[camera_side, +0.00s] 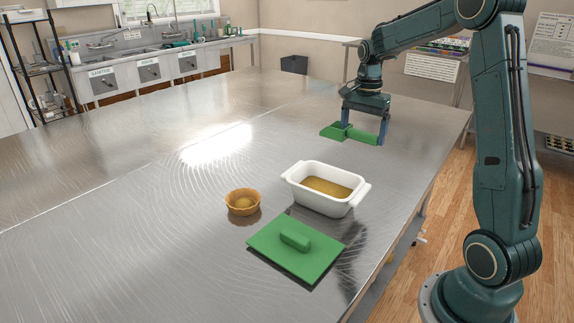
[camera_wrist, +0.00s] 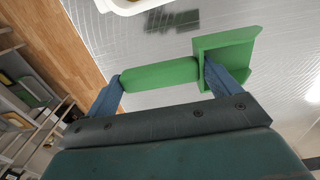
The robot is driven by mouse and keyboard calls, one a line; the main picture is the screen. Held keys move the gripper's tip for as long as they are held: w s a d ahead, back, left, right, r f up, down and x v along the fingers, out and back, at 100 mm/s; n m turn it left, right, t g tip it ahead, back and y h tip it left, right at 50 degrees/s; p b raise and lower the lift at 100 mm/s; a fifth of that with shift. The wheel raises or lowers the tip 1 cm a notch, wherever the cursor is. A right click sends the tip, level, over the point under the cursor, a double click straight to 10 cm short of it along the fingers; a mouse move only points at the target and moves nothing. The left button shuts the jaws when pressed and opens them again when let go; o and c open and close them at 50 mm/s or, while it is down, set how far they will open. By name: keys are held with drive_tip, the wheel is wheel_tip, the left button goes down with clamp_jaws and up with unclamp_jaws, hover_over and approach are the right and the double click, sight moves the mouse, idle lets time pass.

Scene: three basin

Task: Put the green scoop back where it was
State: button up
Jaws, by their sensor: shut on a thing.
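The green scoop (camera_side: 334,131) is in my gripper (camera_side: 364,128), toward the far right of the table. In the wrist view its handle (camera_wrist: 160,76) runs between the two blue fingers of my gripper (camera_wrist: 166,84), and its square-edged head (camera_wrist: 228,48) sticks out past the right finger. The gripper is shut on the scoop. The scoop appears to be above the table, with a dark reflection below it; the exact height is unclear. A white dish (camera_side: 341,208) with tan contents stands nearer the side camera.
A green lid (camera_side: 278,256) with a raised handle lies flat in front of the white dish. The metal table (camera_side: 130,210) is bare to the left and around the scoop. The table's right edge (camera_side: 437,165) is close to the gripper. Part of the white dish shows in the wrist view (camera_wrist: 128,5).

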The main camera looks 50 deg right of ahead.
drive_tip(key=shift+f, duration=6.4)
drive_tip(key=shift+f, duration=0.15)
drive_tip(key=o, duration=1.1)
wheel_tip(320, 180, up, 12)
drive_tip(key=shift+w+r, duration=0.1)
drive_tip(key=shift+r, duration=0.05)
